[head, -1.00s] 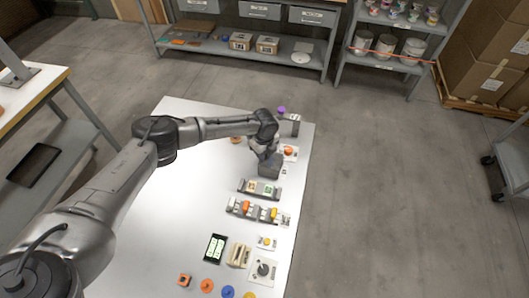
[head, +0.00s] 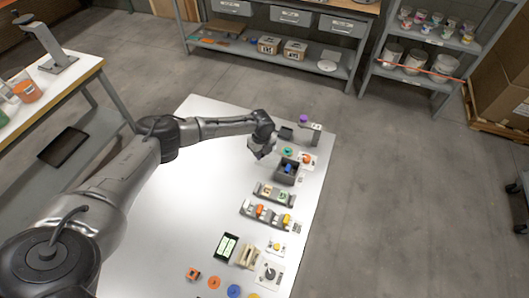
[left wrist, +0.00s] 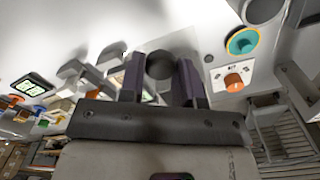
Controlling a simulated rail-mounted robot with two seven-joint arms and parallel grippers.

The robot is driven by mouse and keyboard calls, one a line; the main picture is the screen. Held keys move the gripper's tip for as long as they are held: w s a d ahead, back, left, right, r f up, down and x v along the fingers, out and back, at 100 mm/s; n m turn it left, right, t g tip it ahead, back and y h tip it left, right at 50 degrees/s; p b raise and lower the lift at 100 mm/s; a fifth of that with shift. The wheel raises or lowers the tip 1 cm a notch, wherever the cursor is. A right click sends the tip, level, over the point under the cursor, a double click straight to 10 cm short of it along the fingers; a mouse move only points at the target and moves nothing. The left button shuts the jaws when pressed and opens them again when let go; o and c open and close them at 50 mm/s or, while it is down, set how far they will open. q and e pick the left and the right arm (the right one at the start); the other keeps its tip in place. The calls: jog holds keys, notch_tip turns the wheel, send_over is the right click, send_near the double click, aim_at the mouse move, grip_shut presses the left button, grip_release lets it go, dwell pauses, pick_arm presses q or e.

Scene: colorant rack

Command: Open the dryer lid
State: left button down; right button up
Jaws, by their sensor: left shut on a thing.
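The dryer, a small dark grey box (head: 278,177), stands on the white table towards its right edge in the head view. Its top shows open, with a blue thing (head: 288,169) inside. My left gripper (head: 262,153) is just left of and beyond the box, apart from it. In the left wrist view its two dark fingers (left wrist: 160,80) are shut on a dark grey round piece (left wrist: 160,65), which looks like the knob of the dryer lid. The rest of the lid is hard to make out. My right gripper is not in view.
An orange knob on a white plate (head: 306,159) and a green disc (head: 287,151) lie close to the box. A grey stand (head: 313,134) and a purple knob (head: 303,118) are beyond. Racks (head: 262,195) are nearer. The table's left half is mostly clear.

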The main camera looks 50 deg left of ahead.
pick_arm(q)
jog(key=c, duration=0.8)
grip_release()
jog(key=shift+d, duration=0.1)
jog(key=shift+r, duration=0.1)
notch_tip(320, 180, up, 14)
jog(key=shift+f+p, duration=0.2)
jog(key=shift+p, duration=0.25)
jog(key=shift+n, duration=0.3)
